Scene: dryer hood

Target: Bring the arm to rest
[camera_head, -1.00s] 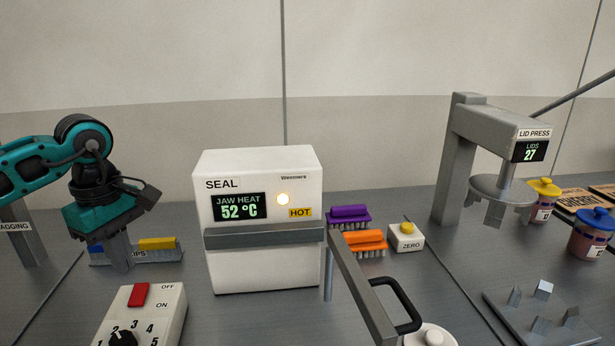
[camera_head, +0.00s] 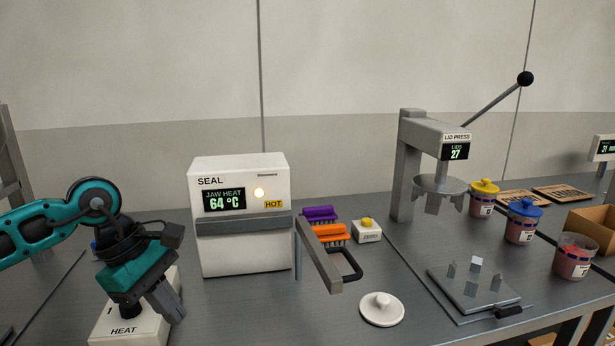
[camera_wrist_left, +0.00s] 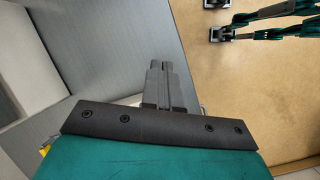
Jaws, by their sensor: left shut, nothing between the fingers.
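My left gripper (camera_head: 168,305) is in the head view at the lower left. Its teal wrist tilts down over the white heat control box (camera_head: 105,325), and it hides the box's switch and most of its dial. The fingers are shut with nothing between them. In the left wrist view the closed fingers (camera_wrist_left: 157,82) point past the grey table edge, with tan floor to the right. My right gripper does not show in the head view.
The white seal machine (camera_head: 242,250) reads 64 °C and shows HOT; its handle (camera_head: 348,265) sticks out to the front right. Purple (camera_head: 320,214) and orange (camera_head: 330,233) brushes, a zero button box (camera_head: 367,232), a white lid (camera_head: 382,310) and the lid press (camera_head: 408,170) stand rightward.

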